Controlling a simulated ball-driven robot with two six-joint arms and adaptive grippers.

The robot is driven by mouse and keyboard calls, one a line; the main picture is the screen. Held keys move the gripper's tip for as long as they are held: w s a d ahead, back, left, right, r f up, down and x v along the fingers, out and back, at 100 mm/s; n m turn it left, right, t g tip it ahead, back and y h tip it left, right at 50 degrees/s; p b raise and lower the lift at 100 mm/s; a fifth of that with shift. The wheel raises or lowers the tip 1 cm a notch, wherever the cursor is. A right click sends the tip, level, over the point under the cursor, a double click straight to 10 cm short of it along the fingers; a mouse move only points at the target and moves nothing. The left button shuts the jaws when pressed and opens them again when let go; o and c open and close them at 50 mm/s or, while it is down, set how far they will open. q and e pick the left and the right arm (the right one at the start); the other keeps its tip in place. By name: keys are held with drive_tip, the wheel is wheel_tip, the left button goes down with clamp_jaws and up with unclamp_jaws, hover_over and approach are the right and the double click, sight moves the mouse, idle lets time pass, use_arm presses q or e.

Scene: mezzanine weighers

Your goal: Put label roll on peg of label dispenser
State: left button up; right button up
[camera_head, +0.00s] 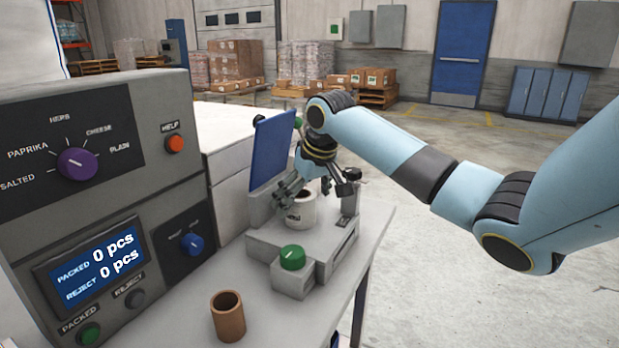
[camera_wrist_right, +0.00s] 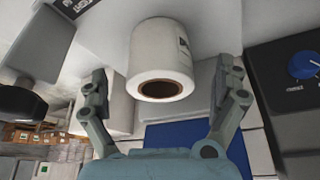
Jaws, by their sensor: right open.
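The label roll (camera_head: 302,213) is white with a brown core and stands upright on the grey label dispenser (camera_head: 262,249). It also shows in the wrist view (camera_wrist_right: 158,42), with its open core end facing the camera. My right gripper (camera_head: 318,188) is open at the roll's upper end, with a finger on either side. In the wrist view both fingers (camera_wrist_right: 162,85) are apart from the roll, with gaps on both sides. The peg is not visible; whether it is inside the core I cannot tell. My left gripper is not in view.
A blue panel (camera_head: 272,150) stands upright behind the roll. A green knob (camera_head: 292,257) is at the dispenser's front. An empty brown core (camera_head: 228,316) stands on the bench. A grey control console (camera_head: 100,200) fills the left. Open floor lies to the right.

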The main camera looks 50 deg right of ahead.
drive_tip(key=v, duration=0.9)
